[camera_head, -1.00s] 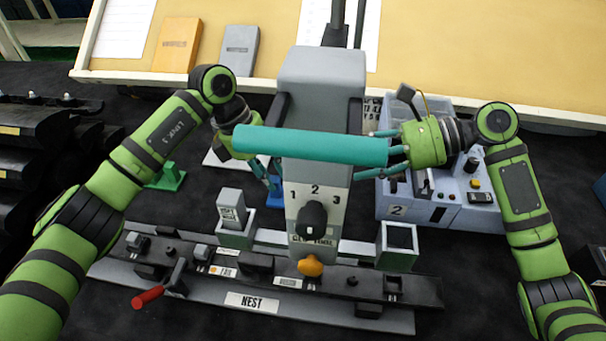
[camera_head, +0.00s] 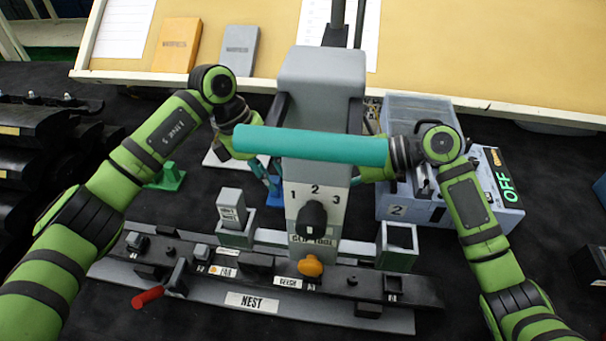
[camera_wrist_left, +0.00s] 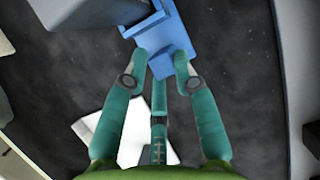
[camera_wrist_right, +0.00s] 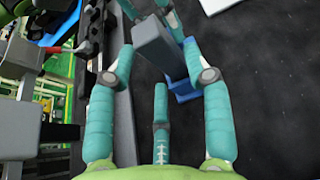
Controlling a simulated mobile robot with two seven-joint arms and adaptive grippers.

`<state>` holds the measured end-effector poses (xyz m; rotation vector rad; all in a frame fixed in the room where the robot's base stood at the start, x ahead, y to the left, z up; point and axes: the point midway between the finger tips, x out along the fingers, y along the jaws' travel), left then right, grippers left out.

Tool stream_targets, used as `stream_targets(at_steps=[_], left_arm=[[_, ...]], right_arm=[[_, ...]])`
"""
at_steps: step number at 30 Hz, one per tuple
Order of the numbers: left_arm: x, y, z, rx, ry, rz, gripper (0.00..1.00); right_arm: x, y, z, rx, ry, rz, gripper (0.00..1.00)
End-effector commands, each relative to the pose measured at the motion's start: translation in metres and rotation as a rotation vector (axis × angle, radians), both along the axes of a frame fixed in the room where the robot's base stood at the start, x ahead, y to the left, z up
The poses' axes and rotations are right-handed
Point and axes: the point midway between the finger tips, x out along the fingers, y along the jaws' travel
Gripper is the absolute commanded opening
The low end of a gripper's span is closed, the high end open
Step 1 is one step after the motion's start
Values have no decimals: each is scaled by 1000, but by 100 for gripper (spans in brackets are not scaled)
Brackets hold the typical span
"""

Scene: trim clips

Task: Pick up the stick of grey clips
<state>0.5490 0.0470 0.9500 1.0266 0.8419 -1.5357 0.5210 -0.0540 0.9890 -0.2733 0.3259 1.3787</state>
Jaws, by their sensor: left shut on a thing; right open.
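A blue stand (camera_head: 273,190) is low behind the machine, beneath my left gripper (camera_head: 262,178). In the left wrist view the blue stand (camera_wrist_left: 172,48) is between the fingertips of my left gripper (camera_wrist_left: 158,75), which is shut on it.
The grey machine (camera_head: 318,85) with its knob and teal bar (camera_head: 310,146) stands between my grippers. The black NEST rail (camera_head: 250,275) lies in front. A blue-grey box (camera_head: 425,110) is at right.

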Motion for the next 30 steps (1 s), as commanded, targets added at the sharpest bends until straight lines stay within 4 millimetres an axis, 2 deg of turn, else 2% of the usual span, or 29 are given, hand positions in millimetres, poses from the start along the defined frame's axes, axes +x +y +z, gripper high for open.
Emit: stream_targets(at_steps=[1,5,13,16,17,26,30], left_arm=[[-1,0,-2,4,4,-1,0],[-1,1,-3,4,4,-1,0],[-1,1,-3,4,5,0,0],[-1,1,-2,4,5,0,0],[-1,1,-2,4,5,0,0],[-1,1,-2,4,4,0,0],[-1,1,-2,4,4,0,0]], right_arm=[[1,8,-3,2,0,1,50],[4,20,-8,1,0,0,50],[4,22,-9,-1,-1,-1,50],[4,22,-9,0,-1,-1,10],[4,22,-9,0,-1,-1,5],[4,21,-8,0,-2,0,5],[4,21,4,0,-6,0,5]])
